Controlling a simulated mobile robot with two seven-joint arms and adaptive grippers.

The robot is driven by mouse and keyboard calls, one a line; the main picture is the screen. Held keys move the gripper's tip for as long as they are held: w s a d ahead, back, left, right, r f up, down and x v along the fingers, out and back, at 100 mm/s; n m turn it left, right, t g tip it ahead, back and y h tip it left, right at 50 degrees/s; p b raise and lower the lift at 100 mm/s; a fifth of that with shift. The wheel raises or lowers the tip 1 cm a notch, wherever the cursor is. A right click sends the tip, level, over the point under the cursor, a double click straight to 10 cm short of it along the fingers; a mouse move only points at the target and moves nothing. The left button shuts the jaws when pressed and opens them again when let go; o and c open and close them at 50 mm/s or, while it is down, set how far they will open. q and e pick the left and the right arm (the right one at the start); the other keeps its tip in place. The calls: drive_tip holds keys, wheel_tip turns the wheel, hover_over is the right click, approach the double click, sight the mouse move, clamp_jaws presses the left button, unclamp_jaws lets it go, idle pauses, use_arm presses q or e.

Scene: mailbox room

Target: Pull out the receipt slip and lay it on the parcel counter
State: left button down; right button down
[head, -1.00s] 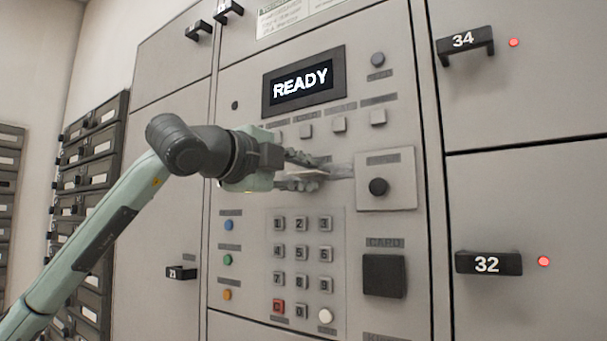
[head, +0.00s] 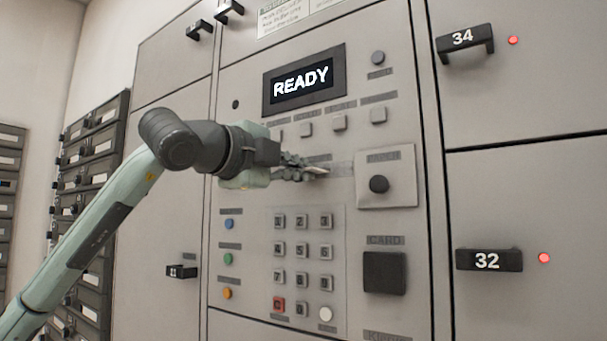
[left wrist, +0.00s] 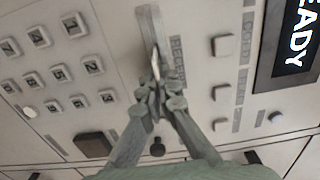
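The receipt slip (head: 318,170) is a small pale strip standing out from the locker panel, below the READY screen and above the keypad. My left gripper (head: 303,173) reaches in from the left with its fingers closed together on the slip. In the left wrist view the fingertips (left wrist: 164,98) meet around the slip (left wrist: 156,65), whose thin white end shows just beyond them, in front of a pale slot plate (left wrist: 150,28). How much of the slip is still inside the slot is hidden. My right gripper and the parcel counter are not in view.
The panel carries a READY screen (head: 303,82), a keypad (head: 303,265), a square plate with a black knob (head: 379,184) and a black card reader (head: 384,273). Dark mailboxes (head: 88,190) stand at the left.

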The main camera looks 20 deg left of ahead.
use_arm(q)
drive_tip(key=b+v, duration=0.3)
drive_tip(key=v, duration=0.5)
idle(0.7)
idle(0.5)
